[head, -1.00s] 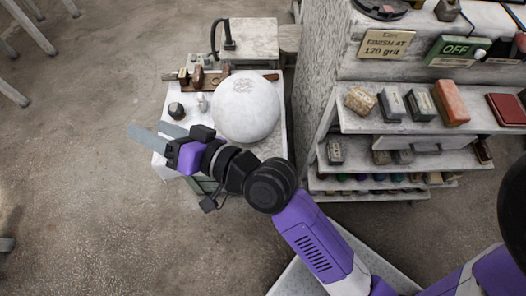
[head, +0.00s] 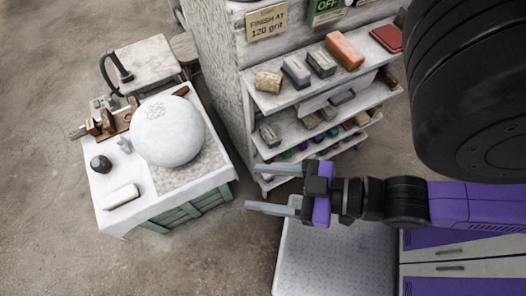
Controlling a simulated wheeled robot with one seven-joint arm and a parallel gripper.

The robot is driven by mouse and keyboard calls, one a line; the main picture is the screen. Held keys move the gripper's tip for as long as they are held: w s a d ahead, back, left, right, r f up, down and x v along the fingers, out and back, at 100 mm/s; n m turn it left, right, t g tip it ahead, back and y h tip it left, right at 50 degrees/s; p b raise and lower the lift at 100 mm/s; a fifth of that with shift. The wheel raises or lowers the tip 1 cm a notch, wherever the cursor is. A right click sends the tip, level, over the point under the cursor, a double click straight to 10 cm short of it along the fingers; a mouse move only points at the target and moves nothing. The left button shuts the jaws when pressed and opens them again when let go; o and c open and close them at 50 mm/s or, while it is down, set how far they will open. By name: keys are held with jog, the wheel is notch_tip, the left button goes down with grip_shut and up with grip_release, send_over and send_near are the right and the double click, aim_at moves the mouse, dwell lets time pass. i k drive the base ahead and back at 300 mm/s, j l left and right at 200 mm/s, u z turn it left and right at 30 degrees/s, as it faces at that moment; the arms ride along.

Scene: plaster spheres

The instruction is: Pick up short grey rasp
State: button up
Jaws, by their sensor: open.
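I cannot pick out a short grey rasp for certain in this view. The worktable (head: 107,217) at left holds a large white plaster sphere (head: 168,132), a pale oblong block (head: 122,197) near its front left corner, a dark round knob-like object (head: 101,164) and a small pale upright piece (head: 124,146).
A shelf unit (head: 262,99) behind carries tan, grey and orange blocks, with a grey block (head: 296,70) on its top shelf. A stand (head: 150,62) with a black curved fixture (head: 116,68) is behind the worktable. Bare floor (head: 45,130) lies to the left.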

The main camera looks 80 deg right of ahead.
aim_at(294, 69)
jog(key=z, duration=1.25)
